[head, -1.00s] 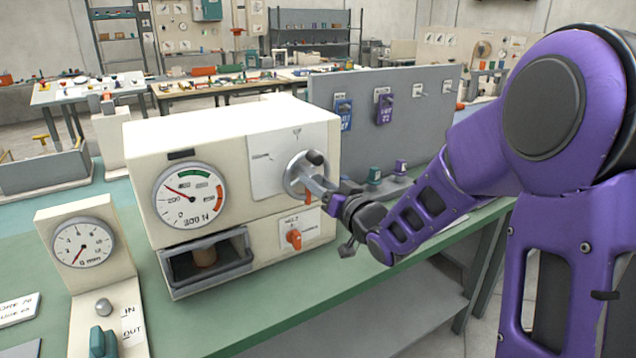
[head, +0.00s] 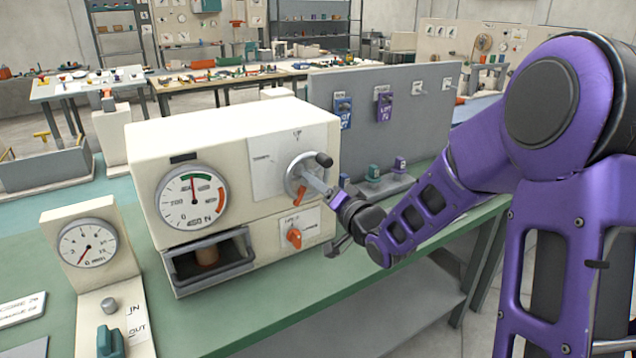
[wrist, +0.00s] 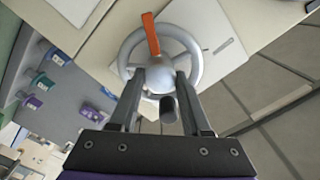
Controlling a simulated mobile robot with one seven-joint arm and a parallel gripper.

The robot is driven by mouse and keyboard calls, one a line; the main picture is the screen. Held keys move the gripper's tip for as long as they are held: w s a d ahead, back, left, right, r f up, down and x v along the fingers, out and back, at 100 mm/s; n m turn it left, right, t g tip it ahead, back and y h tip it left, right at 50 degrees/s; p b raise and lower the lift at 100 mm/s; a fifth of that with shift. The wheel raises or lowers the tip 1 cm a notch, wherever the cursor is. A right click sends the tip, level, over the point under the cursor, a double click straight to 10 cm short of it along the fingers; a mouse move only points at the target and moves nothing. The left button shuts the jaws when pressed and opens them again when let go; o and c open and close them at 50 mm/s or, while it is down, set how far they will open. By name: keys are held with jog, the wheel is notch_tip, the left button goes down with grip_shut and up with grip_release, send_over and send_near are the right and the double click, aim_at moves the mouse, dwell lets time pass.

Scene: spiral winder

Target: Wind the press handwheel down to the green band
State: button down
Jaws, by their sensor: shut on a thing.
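The press (head: 220,140) is a cream box with a round force gauge (head: 190,215) on its front. The gauge's red needle points almost straight up, at the green band along the top of the dial. The silver handwheel (head: 293,180) is on the right part of the press front and also shows in the wrist view (wrist: 193,48). It has a dark crank knob (head: 323,160). My gripper (wrist: 162,80) is shut on the handwheel at its middle, its fingers on both sides of the hub. In the head view, my gripper (head: 322,190) partly covers the wheel.
An orange selector knob (head: 294,238) sits below the wheel. A second gauge box (head: 88,245) with a teal knob (head: 110,342) stands left. A grey board (head: 400,105) with tagged padlocks stands behind.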

dwell(0.3)
jog(key=shift+c, duration=1.8)
grip_release()
